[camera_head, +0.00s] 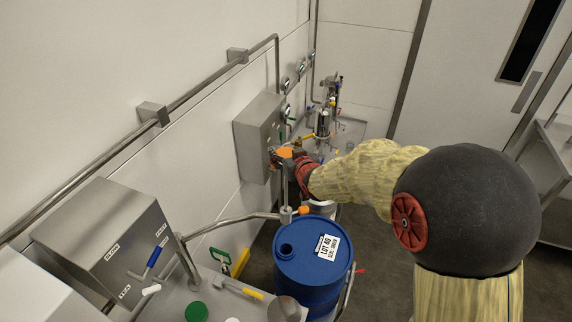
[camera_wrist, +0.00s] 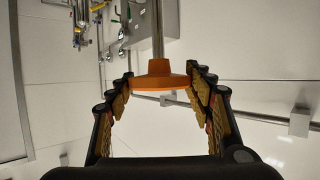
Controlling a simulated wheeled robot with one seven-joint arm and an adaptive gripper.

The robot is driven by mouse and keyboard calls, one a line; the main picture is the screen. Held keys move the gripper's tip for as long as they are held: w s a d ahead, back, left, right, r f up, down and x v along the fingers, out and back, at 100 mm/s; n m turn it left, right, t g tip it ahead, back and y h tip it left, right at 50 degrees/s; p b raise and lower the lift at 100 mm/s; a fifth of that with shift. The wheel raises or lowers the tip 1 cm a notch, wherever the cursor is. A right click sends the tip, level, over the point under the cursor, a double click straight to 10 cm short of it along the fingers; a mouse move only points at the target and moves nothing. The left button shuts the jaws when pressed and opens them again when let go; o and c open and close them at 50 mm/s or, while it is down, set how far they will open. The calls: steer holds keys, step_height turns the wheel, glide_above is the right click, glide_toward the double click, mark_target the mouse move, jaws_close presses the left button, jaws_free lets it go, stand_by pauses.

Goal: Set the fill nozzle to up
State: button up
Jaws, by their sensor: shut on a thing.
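The fill nozzle is a thin vertical rod (camera_head: 285,189) with an orange knob (camera_head: 285,152) on top. The rod runs down to a grey collar (camera_head: 286,214) at the end of a bent steel pipe, beside the blue drum (camera_head: 296,266). My gripper (camera_head: 297,160) is at the knob, high above the drum. In the wrist view, the orange knob (camera_wrist: 160,76) sits between the fingertips of my gripper (camera_wrist: 159,80), which is shut on it, with the grey rod beyond.
A grey wall box (camera_head: 259,137) is close behind my gripper. A steel control box (camera_head: 105,245) with a blue-handled lever stands at left. The bent pipe (camera_head: 231,222) crosses toward the drum. An orange piece (camera_head: 304,210) sits beside the collar. Open floor lies right of the drum.

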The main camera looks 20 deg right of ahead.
steer(key=shift+w+r, duration=0.1)
steer(key=shift+r, duration=0.85)
steer(key=o, duration=1.7)
steer(key=shift+f, duration=0.25)
steer(key=shift+s, duration=0.2)
steer(key=v, duration=1.1)
steer(key=shift+s+r, duration=0.1)
steer(key=shift+s, duration=0.3)
